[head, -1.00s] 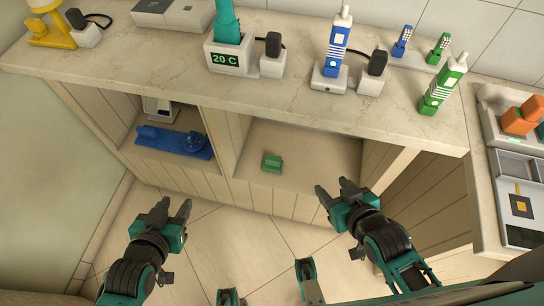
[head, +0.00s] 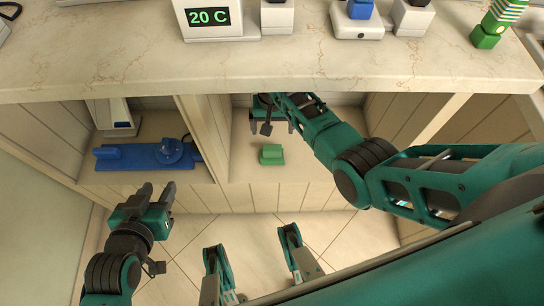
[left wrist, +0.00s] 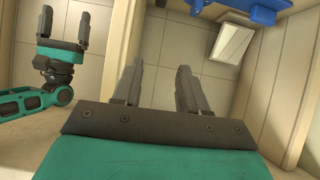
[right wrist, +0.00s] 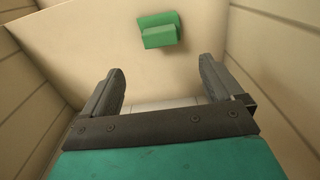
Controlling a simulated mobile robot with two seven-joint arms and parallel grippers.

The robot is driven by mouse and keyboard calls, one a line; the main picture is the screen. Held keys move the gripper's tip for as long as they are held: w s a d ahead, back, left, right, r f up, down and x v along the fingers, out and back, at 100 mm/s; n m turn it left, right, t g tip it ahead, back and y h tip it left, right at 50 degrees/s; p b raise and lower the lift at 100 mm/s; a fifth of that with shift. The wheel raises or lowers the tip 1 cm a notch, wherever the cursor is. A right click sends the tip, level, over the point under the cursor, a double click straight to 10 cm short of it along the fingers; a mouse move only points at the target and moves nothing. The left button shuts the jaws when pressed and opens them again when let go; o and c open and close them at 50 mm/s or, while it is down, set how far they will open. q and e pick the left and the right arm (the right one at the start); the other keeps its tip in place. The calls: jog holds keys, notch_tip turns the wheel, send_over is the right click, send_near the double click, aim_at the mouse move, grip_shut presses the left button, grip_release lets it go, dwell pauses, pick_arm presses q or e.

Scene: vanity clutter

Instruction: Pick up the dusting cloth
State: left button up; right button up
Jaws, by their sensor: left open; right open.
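A small green object (head: 271,154), block-like with a raised back part, lies on the floor of the right open compartment; it is the likeliest dusting cloth, though I cannot be sure. It also shows at the top of the right wrist view (right wrist: 159,31). My right gripper (head: 272,115) is inside that compartment, behind the green object in the head view and partly hidden under the counter edge. Its fingers (right wrist: 160,92) are open and empty, apart from the object. My left gripper (head: 157,193) is open and empty in front of the cabinet, and its fingers fill the left wrist view (left wrist: 157,85).
The left compartment holds a blue tray-like item (head: 140,157) and a white device (head: 117,118). A wooden divider (head: 198,135) separates the compartments. The counter (head: 260,70) overhangs them and carries a white 20 C display unit (head: 209,18) and chargers. The compartment floor around the green object is clear.

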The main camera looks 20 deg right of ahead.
aim_at(272, 148)
notch_tip(272, 148, down, 7)
jog(key=b, duration=0.4)
jog(key=shift+f, duration=0.3)
jog(key=shift+s+f+b, duration=0.1)
jog(key=shift+f+b, duration=0.2)
notch_tip(272, 148, down, 4)
jog(key=b, duration=0.3)
jog(key=shift+a+f, duration=0.1)
jog(key=shift+f, duration=0.15)
pick_arm(q)
jog(key=f, duration=0.2)
jog(key=d+f, duration=0.1)
jog(key=f, duration=0.2)
jog(key=shift+w+d+f, duration=0.2)
jog(key=shift+d+f, duration=0.1)
jog(key=shift+f, duration=0.05)
pick_arm(e)
jog(key=c, duration=1)
pick_arm(q)
jog(key=shift+r, duration=0.1)
pick_arm(e)
jog(key=shift+r, duration=0.2)
jog(key=shift+c, duration=0.2)
